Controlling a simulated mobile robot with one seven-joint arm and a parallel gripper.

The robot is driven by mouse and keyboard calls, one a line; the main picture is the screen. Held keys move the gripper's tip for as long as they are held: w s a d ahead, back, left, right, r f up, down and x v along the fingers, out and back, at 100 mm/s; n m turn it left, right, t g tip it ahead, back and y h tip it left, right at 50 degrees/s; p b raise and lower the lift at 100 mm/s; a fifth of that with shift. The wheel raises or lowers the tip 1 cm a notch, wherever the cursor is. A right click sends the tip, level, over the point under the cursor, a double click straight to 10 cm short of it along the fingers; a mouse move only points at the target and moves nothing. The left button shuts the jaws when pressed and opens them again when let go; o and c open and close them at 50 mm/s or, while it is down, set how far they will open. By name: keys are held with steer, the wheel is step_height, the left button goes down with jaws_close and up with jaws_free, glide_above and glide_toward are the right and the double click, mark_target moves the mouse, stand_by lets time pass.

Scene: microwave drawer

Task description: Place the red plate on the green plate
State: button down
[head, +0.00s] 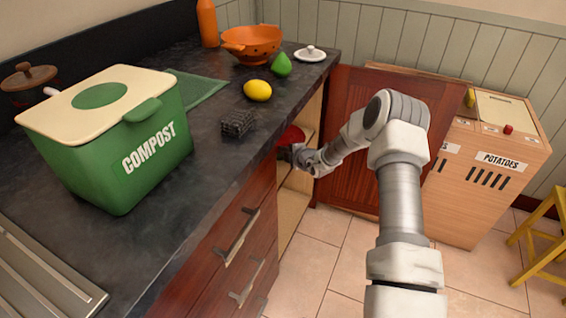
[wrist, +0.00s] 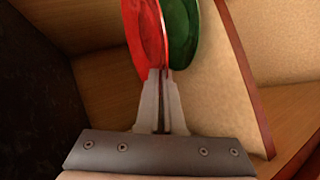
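The red plate (wrist: 146,38) is seen tilted, nearly edge-on, in the wrist view. Its lower rim lies between the close-set fingertips of my gripper (wrist: 161,73), which looks shut on it. The green plate (wrist: 182,36) is just right of the red plate, partly overlapped by it; whether they touch is unclear. In the head view, my gripper (head: 296,155) reaches into the open cabinet under the counter, and part of the red plate (head: 291,136) shows above it. I cannot make out the green plate in the head view.
A wooden panel (wrist: 230,90) stands right of the plates in the wrist view. The open red cabinet door (head: 345,170) is behind my arm. The counter (head: 205,150) edge is close to my gripper; a compost bin (head: 150,150), lemon (head: 257,90) and colander (head: 252,45) stand on it.

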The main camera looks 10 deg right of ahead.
steer(key=shift+a+f+b, duration=0.1)
steer(key=shift+f+b, duration=0.65)
steer(key=shift+f, duration=1.2)
steer(key=shift+f, duration=0.15)
steer(key=shift+f, duration=0.15)
steer(key=c, duration=1.1)
jaws_free()
steer(key=shift+o, duration=0.2)
steer(key=shift+s+r, duration=0.1)
steer(key=shift+r, duration=0.3)
steer(key=p+v, duration=0.3)
steer(key=v, duration=0.8)
steer(key=shift+s+d, duration=0.25)
steer(key=shift+s, duration=0.05)
